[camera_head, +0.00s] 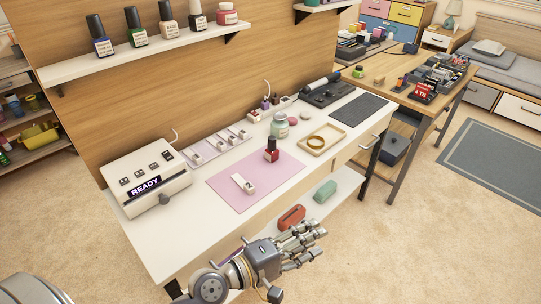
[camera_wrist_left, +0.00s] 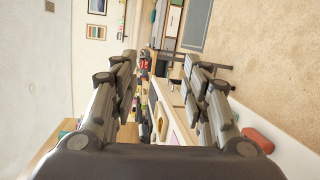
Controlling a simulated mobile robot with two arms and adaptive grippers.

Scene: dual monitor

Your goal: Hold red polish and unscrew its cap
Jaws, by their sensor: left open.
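The red polish (camera_head: 271,156) is a small red bottle with a black cap (camera_head: 271,143). It stands upright on the pink mat (camera_head: 225,190) on the white desk, near the mat's back right edge. My left gripper (camera_head: 316,243) is in front of the desk's front edge, apart from the polish and nearer to me. It is open and empty; in the left wrist view (camera_wrist_left: 160,66) its fingers stand wide apart. I cannot make out the polish in the left wrist view. My right gripper is not in view.
A white block (camera_head: 243,184) lies on the mat. A white READY machine (camera_head: 147,178) stands left, a wooden tray (camera_head: 322,140) and a green jar (camera_head: 279,126) right. Under the desk top, a lower shelf holds a red case (camera_head: 291,216) and a green case (camera_head: 325,191).

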